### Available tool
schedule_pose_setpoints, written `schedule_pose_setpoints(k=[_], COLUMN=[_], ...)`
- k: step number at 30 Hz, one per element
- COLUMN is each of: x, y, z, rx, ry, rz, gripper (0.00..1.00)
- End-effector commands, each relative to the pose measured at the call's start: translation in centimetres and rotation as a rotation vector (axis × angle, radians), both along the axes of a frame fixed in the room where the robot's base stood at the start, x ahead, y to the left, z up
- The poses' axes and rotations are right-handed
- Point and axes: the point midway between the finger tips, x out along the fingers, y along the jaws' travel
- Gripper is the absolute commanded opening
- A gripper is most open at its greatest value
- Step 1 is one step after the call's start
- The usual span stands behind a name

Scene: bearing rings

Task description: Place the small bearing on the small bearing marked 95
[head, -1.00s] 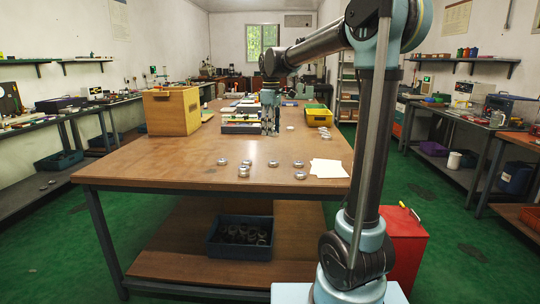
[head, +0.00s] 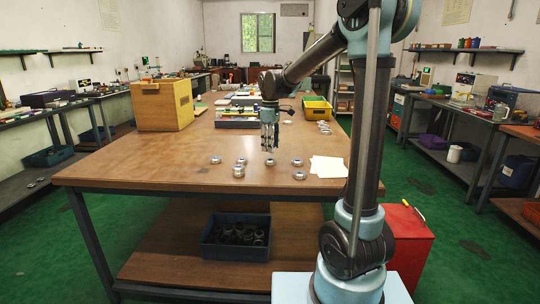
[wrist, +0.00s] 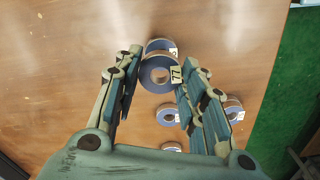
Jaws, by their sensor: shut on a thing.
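My gripper (head: 269,143) points down over the table, its fingers shut on a small silver and blue bearing ring (wrist: 160,73) tagged 77, which shows between the fingertips in the wrist view. Just behind it is another bearing (wrist: 156,45), partly hidden; its tag is cut off, so I cannot read the number. In the head view a bearing (head: 270,162) sits right below the fingertips. I cannot tell the gap between the held ring and those below. No tag reading 95 is legible.
Other bearings stand on the table (head: 150,165): one at left (head: 215,160), two close together (head: 238,171), and two at right (head: 298,162), beside white paper (head: 327,167). A wooden box (head: 162,105) and yellow bin (head: 317,109) stand farther back. The front left tabletop is clear.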

Motion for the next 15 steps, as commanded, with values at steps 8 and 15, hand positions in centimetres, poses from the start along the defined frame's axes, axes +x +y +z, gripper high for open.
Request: schedule_pose_setpoints(k=[8,15], x=[0.0,0.0], y=[0.0,-0.1], z=[-3.3,-4.2], rx=[0.0,0.0], ry=[0.0,0.0], rz=[0.0,-0.001], gripper=[0.11,0.11])
